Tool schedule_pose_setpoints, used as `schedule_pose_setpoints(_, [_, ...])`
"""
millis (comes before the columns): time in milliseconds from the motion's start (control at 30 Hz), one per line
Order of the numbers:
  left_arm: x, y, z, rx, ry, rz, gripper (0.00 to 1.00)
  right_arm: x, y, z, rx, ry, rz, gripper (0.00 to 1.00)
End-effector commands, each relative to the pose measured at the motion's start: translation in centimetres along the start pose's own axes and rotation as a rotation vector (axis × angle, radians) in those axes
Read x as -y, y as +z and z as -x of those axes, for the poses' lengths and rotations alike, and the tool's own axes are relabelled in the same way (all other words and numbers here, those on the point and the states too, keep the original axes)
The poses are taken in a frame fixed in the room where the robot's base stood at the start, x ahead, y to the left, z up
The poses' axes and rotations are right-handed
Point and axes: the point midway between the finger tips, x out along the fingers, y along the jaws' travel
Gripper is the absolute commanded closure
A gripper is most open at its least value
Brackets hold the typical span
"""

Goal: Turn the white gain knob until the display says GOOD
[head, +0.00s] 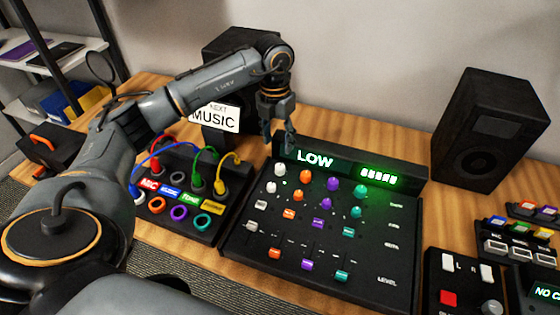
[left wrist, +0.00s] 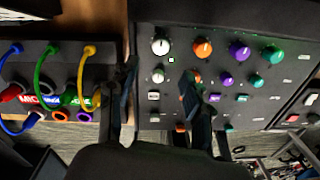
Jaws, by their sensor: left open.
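The black mixer (head: 330,262) lies on the wooden table with its display (head: 315,158) reading LOW in white letters, beside a lit green bar. The white gain knob (head: 280,168) is at the top left of the panel, left of the orange knob (head: 306,177). In the left wrist view the white knob (left wrist: 160,46) shows beyond my fingertips, in the gap between their lines. My left gripper (head: 279,143) is open and points down above the mixer's top left corner. It also shows in the left wrist view (left wrist: 157,88), with nothing between its fingers. My right gripper is out of view.
A cable box (head: 190,215) with red, blue, green and yellow plugs stands left of the mixer. Black speakers (head: 490,130) stand behind, and a MUSIC sign (head: 213,118) is at the back. Another black panel (head: 462,285) with buttons lies to the right.

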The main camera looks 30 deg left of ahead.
Motion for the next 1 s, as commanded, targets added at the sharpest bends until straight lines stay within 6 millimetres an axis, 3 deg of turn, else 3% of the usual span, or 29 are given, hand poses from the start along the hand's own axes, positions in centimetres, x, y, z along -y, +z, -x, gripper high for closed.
schedule_pose_setpoints(167, [0.1,-0.1,-4.0,-0.005,-0.001,-0.001,0.50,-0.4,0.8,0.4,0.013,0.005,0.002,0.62])
schedule_pose_setpoints(400, [0.1,0.0,-7.8,-0.002,-0.001,0.000,0.50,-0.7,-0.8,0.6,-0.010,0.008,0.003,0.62])
schedule_pose_setpoints(600, [0.1,0.0,-9.1,0.000,-0.001,-0.001,0.50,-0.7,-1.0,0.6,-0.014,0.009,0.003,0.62])
schedule_pose_setpoints(867, [0.1,0.0,-9.2,0.000,-0.001,-0.002,0.50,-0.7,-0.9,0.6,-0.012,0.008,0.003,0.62])
schedule_pose_setpoints(1000, [0.1,0.0,-9.2,0.000,-0.001,-0.001,0.77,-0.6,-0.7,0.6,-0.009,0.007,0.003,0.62])
